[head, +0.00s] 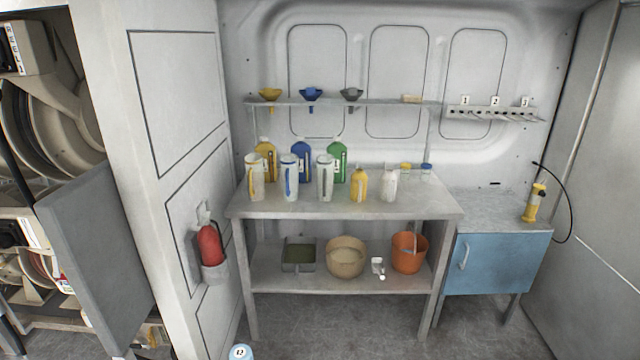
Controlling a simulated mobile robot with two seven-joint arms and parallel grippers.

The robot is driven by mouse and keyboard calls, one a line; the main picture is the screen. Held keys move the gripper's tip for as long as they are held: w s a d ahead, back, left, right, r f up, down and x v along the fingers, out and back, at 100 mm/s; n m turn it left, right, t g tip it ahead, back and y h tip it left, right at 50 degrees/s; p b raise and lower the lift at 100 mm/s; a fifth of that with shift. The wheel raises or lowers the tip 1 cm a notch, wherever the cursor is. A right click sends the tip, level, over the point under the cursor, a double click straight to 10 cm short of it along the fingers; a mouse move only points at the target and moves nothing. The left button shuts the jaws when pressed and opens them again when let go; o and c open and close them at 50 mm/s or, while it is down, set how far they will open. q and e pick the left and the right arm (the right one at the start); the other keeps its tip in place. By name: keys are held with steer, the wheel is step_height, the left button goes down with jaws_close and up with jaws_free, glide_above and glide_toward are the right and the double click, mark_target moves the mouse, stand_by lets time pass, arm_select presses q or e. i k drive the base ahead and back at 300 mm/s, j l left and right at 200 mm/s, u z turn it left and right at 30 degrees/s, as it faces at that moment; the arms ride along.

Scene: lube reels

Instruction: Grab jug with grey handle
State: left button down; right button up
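The jug with the grey handle (325,178) stands upright on the top of the grey workbench (425,203). It is a pale, translucent jug, the rightmost of three similar jugs in the front row. The jug with the blue handle (289,179) stands to its left, and the jug with the yellow handle (255,178) is farther left. A green container (338,162) is close behind the grey-handled jug and partly hidden by it. Neither of my grippers is in view, and nothing is seen touching the jug.
A yellow bottle (360,186) and a white bottle (389,184) stand to the right of the jug. Yellow and blue containers stand behind. A narrow shelf (385,104) with funnels hangs above. Floor is open before the bench; a fire extinguisher (209,244) hangs on the left panel.

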mark_target(325, 163)
steer(key=i+l+u, duration=0.1)
steer(key=u, duration=0.25)
steer(key=i+l+u, duration=0.1)
steer(key=u, duration=0.25)
steer(key=i+l+u, duration=0.1)
steer(key=u, duration=0.2)
steer(key=i+l+u, duration=0.15)
steer(key=l, duration=0.2)
steer(key=l+u, duration=0.15)
steer(key=l, duration=0.2)
steer(key=i+l+u, duration=0.2)
steer(key=l, duration=0.75)
steer(key=i+l+u, duration=0.1)
steer(key=l, duration=0.4)
